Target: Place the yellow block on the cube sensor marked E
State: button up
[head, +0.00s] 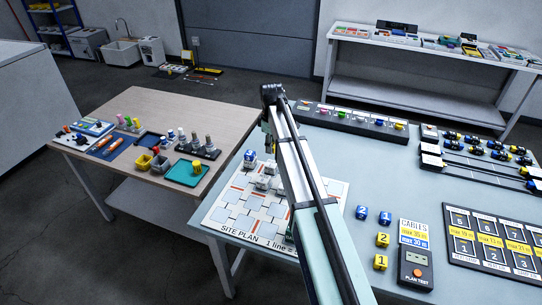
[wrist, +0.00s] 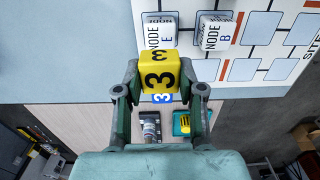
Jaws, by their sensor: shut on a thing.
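My gripper (wrist: 160,80) is shut on the yellow block (wrist: 158,66), which shows a black 3, in the wrist view. The cube sensor marked E (wrist: 160,32) is a white cube with blue lettering, just above the block in the picture. The block overlaps its lower edge there; I cannot tell whether they touch. A second white cube marked B (wrist: 214,33) stands to the right of E. In the head view my arm hides the gripper and the held block; white cubes (head: 262,181) show on the site plan (head: 225,227).
A blue-and-white cube (head: 250,158) stands near the plan's far edge. A small blue 3 (wrist: 162,98) shows below the held block. Blue blocks (head: 362,212) and yellow blocks (head: 382,240) stand right of the plan. A wooden table (head: 150,105) stands at the left.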

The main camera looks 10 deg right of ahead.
aim_at(271, 163)
jog(key=shift+f+p, duration=0.6)
jog(key=shift+f, duration=2.75)
jog(key=shift+f, duration=0.15)
jog(key=o, duration=1)
notch_tip(271, 163, up, 12)
jog(key=b, duration=0.3)
